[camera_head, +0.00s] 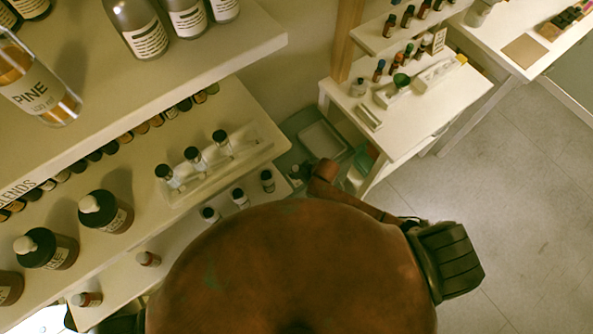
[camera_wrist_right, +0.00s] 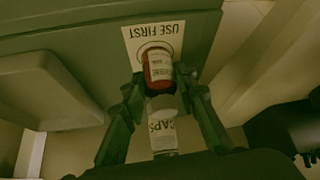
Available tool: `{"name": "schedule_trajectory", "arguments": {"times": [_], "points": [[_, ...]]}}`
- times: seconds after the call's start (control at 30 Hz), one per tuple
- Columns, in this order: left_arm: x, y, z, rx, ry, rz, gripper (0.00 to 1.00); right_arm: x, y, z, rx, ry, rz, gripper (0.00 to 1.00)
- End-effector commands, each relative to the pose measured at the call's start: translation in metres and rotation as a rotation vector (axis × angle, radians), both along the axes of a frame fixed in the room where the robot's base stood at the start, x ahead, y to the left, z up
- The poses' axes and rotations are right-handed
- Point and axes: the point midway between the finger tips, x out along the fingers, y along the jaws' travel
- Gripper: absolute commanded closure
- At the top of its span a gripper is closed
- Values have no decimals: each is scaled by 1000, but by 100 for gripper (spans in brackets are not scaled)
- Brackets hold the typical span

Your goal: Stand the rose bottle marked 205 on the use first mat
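In the right wrist view a small red bottle (camera_wrist_right: 159,72) with a white cap and a white label is between the fingers of my right gripper (camera_wrist_right: 160,77). The fingers look closed against its sides. The label is too small to read as 205. Behind its base is the white use first mat (camera_wrist_right: 134,40), with upside-down lettering and a dark ring. The bottle overlaps the ring; I cannot tell whether it touches the mat. In the head view my right gripper (camera_head: 300,172) is small and dark beside the grey surface, its bottle not clear. My left gripper is not visible.
A grey tray (camera_head: 322,140) lies beside my right gripper. Shelves with bottles, including a PINE bottle (camera_head: 38,84), fill the left. A white side table (camera_head: 407,140) stands right; floor is clear beyond.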

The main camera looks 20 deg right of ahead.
Motion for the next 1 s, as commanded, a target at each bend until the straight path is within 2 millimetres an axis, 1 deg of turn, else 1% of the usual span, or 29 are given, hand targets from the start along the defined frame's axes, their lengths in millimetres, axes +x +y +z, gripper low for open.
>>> {"name": "schedule_trajectory", "arguments": {"times": [0.03, 0.2, 0.47, 0.57, 0.67, 1.0], "points": [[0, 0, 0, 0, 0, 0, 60, 0, 0, 0, 0, 0, 0, 68], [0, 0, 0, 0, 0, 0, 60, 0, 0, 0, 0, 0, 0, 57], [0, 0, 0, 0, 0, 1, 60, 0, 0, 1, 0, 0, 0, 57], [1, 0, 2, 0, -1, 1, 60, -1, 0, 6, 1, 0, 1, 57], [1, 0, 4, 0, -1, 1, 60, -7, -5, 17, 0, 0, 0, 57], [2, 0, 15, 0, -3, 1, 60, -39, -24, 77, 1, -2, 1, 57]]}}
